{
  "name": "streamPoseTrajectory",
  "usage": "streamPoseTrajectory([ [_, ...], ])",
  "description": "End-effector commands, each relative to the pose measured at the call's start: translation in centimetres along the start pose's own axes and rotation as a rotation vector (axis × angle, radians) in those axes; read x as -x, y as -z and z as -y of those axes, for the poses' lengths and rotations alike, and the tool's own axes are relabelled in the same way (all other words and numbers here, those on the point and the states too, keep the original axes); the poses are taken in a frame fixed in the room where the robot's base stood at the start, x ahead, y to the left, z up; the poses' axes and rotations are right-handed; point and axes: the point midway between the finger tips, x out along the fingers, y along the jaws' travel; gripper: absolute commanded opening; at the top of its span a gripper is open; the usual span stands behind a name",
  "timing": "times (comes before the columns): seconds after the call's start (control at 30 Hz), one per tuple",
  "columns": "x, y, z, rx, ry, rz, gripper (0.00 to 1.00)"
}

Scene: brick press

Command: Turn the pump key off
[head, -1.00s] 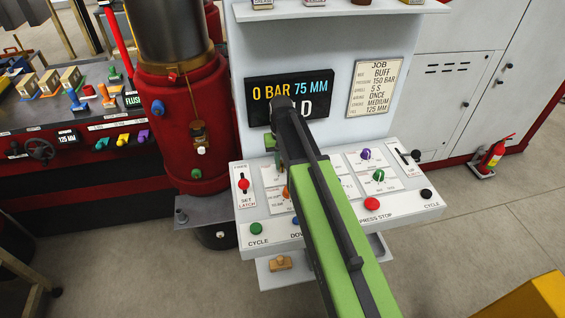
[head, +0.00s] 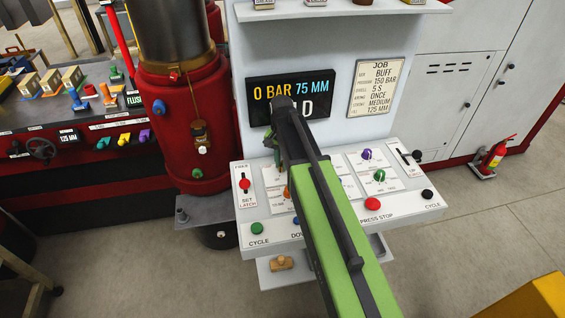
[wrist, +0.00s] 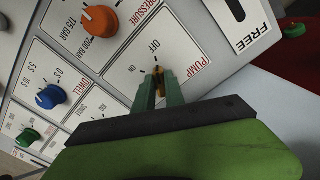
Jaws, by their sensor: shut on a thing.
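The pump key (wrist: 158,70) is a small brass-coloured key on the white panel, under the red PUMP label, with OFF and ON printed beside it. In the wrist view my gripper (wrist: 158,76) has its two green fingers shut on the key, one on each side. The fingers hide much of it, and I cannot tell for sure which mark it points to. In the head view my gripper (head: 276,150) is over the left part of the panel, and my arm hides the key.
The panel (head: 330,222) also bears an orange pressure knob (wrist: 101,19), a blue dwell knob (wrist: 49,96), a green knob (wrist: 28,137) and a FREE/LATCH lever (head: 245,184). A display (head: 262,92) stands behind my gripper. A red tank (head: 180,120) is at the left.

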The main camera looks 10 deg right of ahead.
Motion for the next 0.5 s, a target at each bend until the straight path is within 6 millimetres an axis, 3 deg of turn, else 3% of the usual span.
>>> streamPoseTrajectory([
  [0.3, -0.02, -0.02, -0.03, -0.003, 0.0, 0.001, 0.0],
  [0.33, -0.02, -0.02, -0.03, -0.003, 0.0, 0.001, 0.18],
  [0.5, -0.01, -0.01, -0.02, -0.002, 0.0, 0.001, 0.36],
])
